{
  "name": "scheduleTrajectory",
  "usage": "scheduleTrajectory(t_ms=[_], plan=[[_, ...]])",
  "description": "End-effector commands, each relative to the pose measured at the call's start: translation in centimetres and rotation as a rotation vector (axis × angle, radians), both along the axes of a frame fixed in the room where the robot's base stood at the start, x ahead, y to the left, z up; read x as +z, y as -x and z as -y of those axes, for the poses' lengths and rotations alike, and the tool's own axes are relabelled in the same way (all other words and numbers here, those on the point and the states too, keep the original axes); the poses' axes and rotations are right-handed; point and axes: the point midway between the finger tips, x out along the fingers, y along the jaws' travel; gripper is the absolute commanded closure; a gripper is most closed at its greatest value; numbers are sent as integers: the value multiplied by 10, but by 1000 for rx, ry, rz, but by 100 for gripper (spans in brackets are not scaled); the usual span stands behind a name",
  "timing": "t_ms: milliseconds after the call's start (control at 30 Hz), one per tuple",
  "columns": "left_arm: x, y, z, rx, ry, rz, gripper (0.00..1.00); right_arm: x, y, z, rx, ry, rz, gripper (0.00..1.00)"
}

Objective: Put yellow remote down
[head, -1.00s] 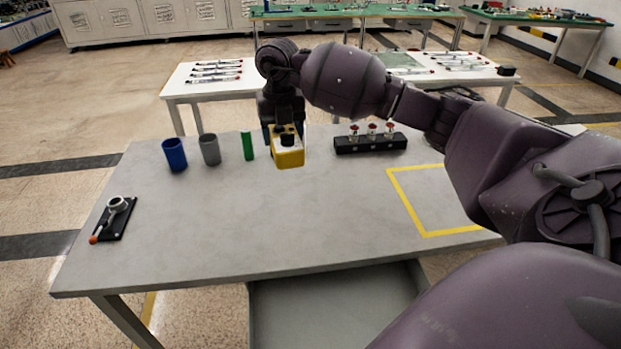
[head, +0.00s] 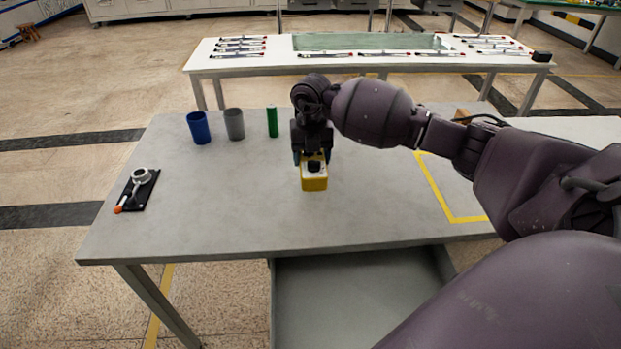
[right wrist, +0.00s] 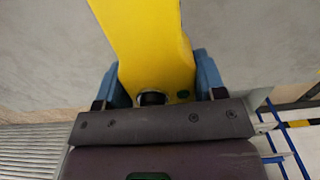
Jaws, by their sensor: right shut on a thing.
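The yellow remote (head: 314,183) is a blocky yellow body with a pale face and a black knob, over the middle of the grey table (head: 220,215). My right gripper (head: 312,157) is above it, shut on it. In the right wrist view, the remote (right wrist: 148,45) extends from between the blue fingertips (right wrist: 157,82), with grey tabletop behind it. Whether its underside touches the table cannot be told. My left gripper is not in view.
A blue cup (head: 199,128), a grey cup (head: 234,124) and a green cylinder (head: 272,121) stand at the back left. A black plate with a ring-shaped part (head: 139,188) lies at far left. A yellow outline (head: 441,193) marks the right. The table's front middle is clear.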

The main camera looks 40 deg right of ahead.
Motion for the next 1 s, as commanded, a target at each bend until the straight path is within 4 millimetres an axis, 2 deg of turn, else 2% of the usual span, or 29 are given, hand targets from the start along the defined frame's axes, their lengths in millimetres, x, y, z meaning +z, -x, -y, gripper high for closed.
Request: scheduleTrajectory(t_ms=[100,333,633,1000], plan=[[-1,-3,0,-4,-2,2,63,-12,0,0,1,-1,0,69],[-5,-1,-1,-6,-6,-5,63,-25,0,0,0,-1,1,69],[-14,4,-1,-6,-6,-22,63,-70,0,0,0,-2,-3,69],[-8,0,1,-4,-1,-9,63,-73,0,0,0,0,2,69]])
